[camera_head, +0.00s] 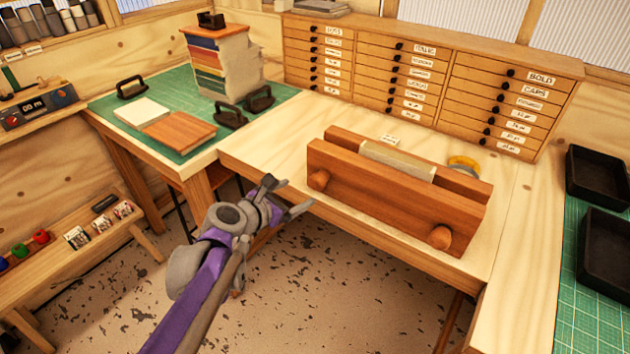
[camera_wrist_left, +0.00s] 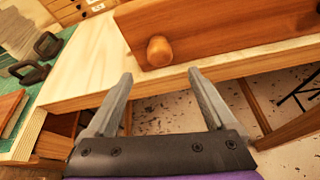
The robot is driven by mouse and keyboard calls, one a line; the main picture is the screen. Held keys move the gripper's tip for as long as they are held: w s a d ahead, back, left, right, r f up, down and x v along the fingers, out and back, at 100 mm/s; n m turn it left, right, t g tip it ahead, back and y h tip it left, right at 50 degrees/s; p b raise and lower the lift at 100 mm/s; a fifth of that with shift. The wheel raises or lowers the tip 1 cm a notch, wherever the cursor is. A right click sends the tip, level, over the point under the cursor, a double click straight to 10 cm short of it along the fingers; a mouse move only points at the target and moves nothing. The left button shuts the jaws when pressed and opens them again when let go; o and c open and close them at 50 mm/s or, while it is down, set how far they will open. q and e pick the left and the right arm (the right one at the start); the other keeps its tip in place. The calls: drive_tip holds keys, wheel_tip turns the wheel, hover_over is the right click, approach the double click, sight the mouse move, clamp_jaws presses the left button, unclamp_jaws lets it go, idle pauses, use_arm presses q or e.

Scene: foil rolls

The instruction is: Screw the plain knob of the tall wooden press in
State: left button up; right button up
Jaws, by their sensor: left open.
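The wooden press (camera_head: 385,195) stands on the pale table in the head view, with a pale block (camera_head: 398,160) between its two reddish boards. In the left wrist view one knob (camera_wrist_left: 160,51) sits beyond and between the open fingers (camera_wrist_left: 160,76). My right gripper is out of view.
The pale table's front edge (camera_wrist_left: 225,66) lies close below the knob. A yellow roll (camera_head: 463,163) is behind the press. Drawer cabinets (camera_head: 425,80) line the back. Black trays (camera_head: 605,250) stand at the right. Books and black-handled tools sit on the green mat (camera_head: 180,85) at the left.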

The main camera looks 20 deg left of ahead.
sight(315, 183)
use_arm(q)
drive_tip(key=x, duration=1.1)
drive_tip(key=shift+a+r, duration=0.1)
drive_tip(key=shift+r, duration=0.05)
drive_tip(key=c, duration=1.4)
